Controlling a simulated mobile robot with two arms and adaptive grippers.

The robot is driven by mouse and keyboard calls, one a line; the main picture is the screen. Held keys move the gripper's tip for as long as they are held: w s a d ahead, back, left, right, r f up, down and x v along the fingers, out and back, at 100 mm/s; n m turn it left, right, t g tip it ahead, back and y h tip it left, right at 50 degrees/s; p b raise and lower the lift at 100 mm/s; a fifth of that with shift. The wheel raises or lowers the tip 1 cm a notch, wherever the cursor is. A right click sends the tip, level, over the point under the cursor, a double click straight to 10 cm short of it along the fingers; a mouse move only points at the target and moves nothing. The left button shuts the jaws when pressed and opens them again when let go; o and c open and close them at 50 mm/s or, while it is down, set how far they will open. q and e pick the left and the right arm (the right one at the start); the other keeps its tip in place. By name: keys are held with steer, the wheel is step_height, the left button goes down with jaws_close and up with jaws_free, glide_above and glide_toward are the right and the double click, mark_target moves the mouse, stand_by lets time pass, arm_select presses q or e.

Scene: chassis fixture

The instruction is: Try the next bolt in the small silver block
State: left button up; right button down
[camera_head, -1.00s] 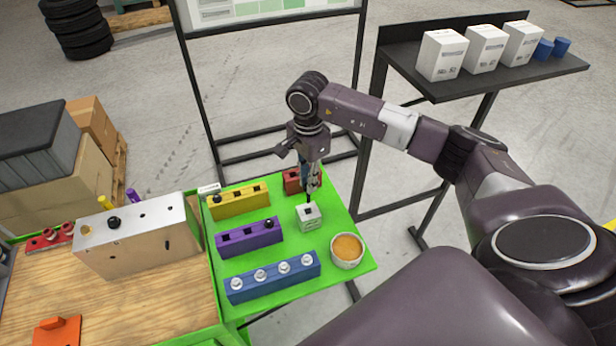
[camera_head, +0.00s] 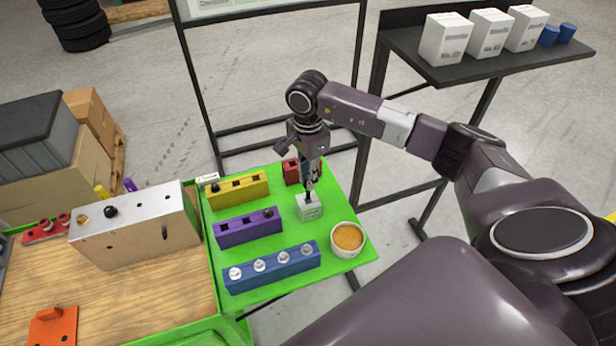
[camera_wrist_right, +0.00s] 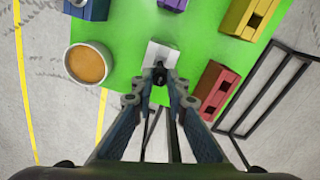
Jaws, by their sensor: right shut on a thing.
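The small silver block (camera_head: 309,210) stands on the green table top, right of the purple block. My right gripper (camera_head: 312,186) points down just above it, shut on a dark bolt (camera_head: 307,197). The bolt's lower end meets the block's top in the head view; I cannot tell whether it is in the hole. In the right wrist view the dark bolt (camera_wrist_right: 159,75) is between the fingertips, in front of the silver block (camera_wrist_right: 162,52). My left gripper is out of view.
Yellow (camera_head: 238,190), purple (camera_head: 249,229) and blue (camera_head: 272,268) bolt holders stand left of the silver block. A red holder (camera_head: 291,171) is close behind the gripper. A bowl with orange contents (camera_head: 347,239) stands front right. A large metal block (camera_head: 135,228) stands on the wooden top.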

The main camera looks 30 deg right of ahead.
mark_target(308, 199)
stand_by(1.0)
steer(key=shift+f+b, duration=0.1)
steer(key=shift+b, duration=0.25)
steer(key=shift+f+b, duration=2.6)
steer(key=shift+f, duration=0.25)
steer(key=c, duration=1.8)
jaws_free()
steer(key=shift+r, duration=0.1)
steer(key=shift+r+p, duration=1.85)
steer(key=shift+r, duration=1.15)
